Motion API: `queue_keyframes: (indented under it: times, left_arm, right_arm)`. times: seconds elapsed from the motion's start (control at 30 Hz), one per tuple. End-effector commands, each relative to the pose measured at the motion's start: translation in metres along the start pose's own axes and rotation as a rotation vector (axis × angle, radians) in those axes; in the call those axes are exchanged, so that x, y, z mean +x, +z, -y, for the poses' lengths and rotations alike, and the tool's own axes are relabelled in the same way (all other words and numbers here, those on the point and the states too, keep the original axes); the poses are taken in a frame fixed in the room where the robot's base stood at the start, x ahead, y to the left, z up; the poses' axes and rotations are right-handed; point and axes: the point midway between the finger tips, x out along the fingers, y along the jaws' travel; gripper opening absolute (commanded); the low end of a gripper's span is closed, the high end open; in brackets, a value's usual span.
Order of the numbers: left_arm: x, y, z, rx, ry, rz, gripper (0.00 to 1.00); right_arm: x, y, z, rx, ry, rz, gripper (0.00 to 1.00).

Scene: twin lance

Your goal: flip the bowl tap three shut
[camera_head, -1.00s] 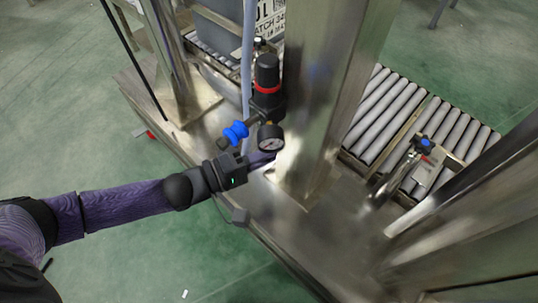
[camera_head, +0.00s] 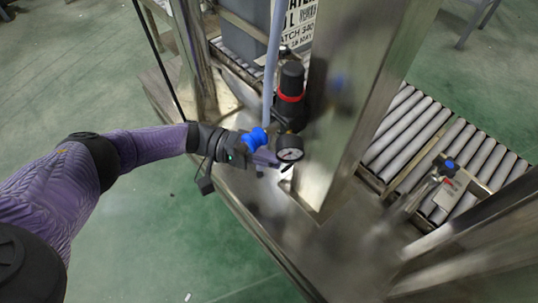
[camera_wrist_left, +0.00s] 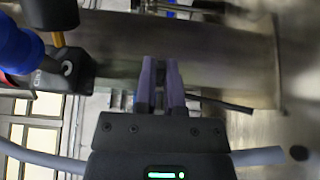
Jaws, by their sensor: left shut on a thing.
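A black air regulator (camera_head: 291,92) with a red band is fixed by the steel post. A round gauge (camera_head: 289,148) sits below it, and a blue fitting (camera_head: 256,139) sticks out to its left. My left gripper (camera_head: 268,158) is just below the blue fitting, beside the gauge. In the left wrist view the purple fingers (camera_wrist_left: 160,85) are close together, shut on a small dark part that is mostly hidden. The blue fitting (camera_wrist_left: 18,48) shows there at upper left, apart from the fingers. I cannot tell which part is the bowl tap. My right gripper is not in view.
A broad steel post (camera_head: 345,105) stands right of the regulator. A grey-blue hose (camera_head: 272,65) runs down beside it. A roller conveyor (camera_head: 405,130) lies behind, with another blue-topped fitting (camera_head: 449,164). A labelled grey container (camera_head: 247,22) is at the back.

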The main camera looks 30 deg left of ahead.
Motion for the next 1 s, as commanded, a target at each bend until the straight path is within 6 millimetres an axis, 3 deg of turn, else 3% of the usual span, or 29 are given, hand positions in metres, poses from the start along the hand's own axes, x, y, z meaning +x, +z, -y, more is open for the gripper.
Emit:
queue_keyframes:
  times: [0.57,0.6,0.73,1.0]
  left_arm:
    - [-0.0029,-0.0021,0.0054,-0.005,-0.011,0.016,0.00]
    - [-0.0029,-0.0022,0.0054,-0.005,-0.011,0.016,0.20]
    - [-0.0022,-0.0017,0.0042,-0.003,-0.009,0.017,0.47]
    - [-0.0012,-0.0013,0.0019,0.000,-0.005,0.020,0.47]
  right_arm:
    - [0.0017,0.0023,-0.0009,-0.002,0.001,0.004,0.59]
    - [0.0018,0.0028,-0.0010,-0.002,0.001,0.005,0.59]
    - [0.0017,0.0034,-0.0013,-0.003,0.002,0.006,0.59]
    - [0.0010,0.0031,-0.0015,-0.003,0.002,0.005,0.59]
